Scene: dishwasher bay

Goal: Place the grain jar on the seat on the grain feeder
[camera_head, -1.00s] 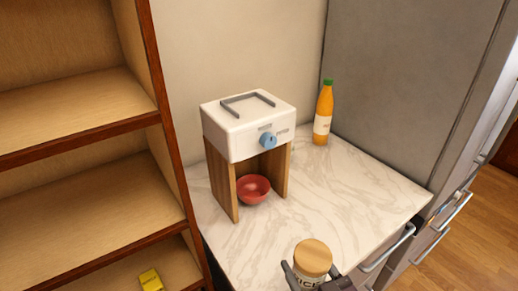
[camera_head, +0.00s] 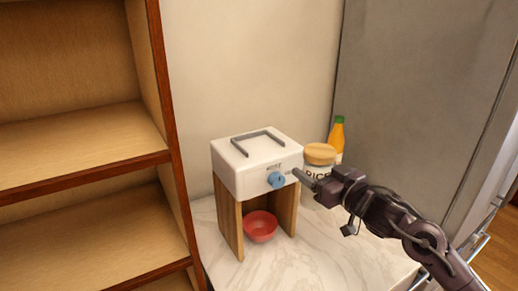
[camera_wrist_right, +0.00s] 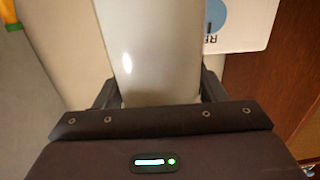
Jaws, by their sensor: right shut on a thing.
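The grain feeder (camera_head: 256,168) is a white box with a blue knob on wooden side panels, standing on the marble counter. A dark, open-sided frame, the seat (camera_head: 257,139), lies on its top. The grain jar (camera_head: 318,160) has a wooden lid and a "RICE" label. My right gripper (camera_head: 316,184) is shut on the jar and holds it just right of the feeder, partly hiding it. The jar's pale body (camera_wrist_right: 150,50) fills the middle of the right wrist view between the fingers, with the feeder's white face (camera_wrist_right: 238,22) at upper right. My left gripper is not in view.
A red bowl (camera_head: 260,227) sits under the feeder between its panels. An orange bottle (camera_head: 337,137) with a green cap stands behind the jar. A wooden shelf unit (camera_head: 85,150) is at the left, and a grey fridge side (camera_head: 425,100) is at the right.

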